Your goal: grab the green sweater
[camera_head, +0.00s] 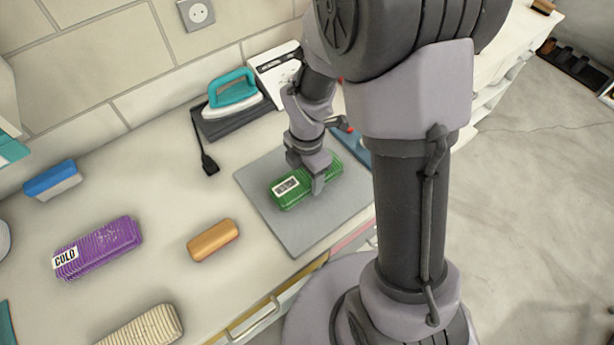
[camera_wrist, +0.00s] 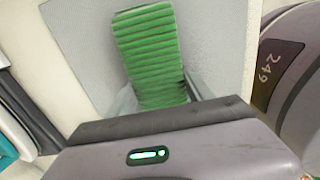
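The green sweater (camera_head: 297,190) is a folded, ribbed bundle with a white label, lying on a grey mat (camera_head: 305,221). In the wrist view the green sweater (camera_wrist: 151,55) runs up from between my fingers, slightly tilted relative to them. My gripper (camera_head: 318,179) is down at the right part of the sweater, one finger showing at its near side. In the wrist view my gripper (camera_wrist: 162,92) has one finger on each side of the sweater and looks open. Any gap or contact at the fingertips is hard to make out.
An iron (camera_head: 233,98) stands behind the mat. A blue item (camera_head: 352,146) lies right of my gripper.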

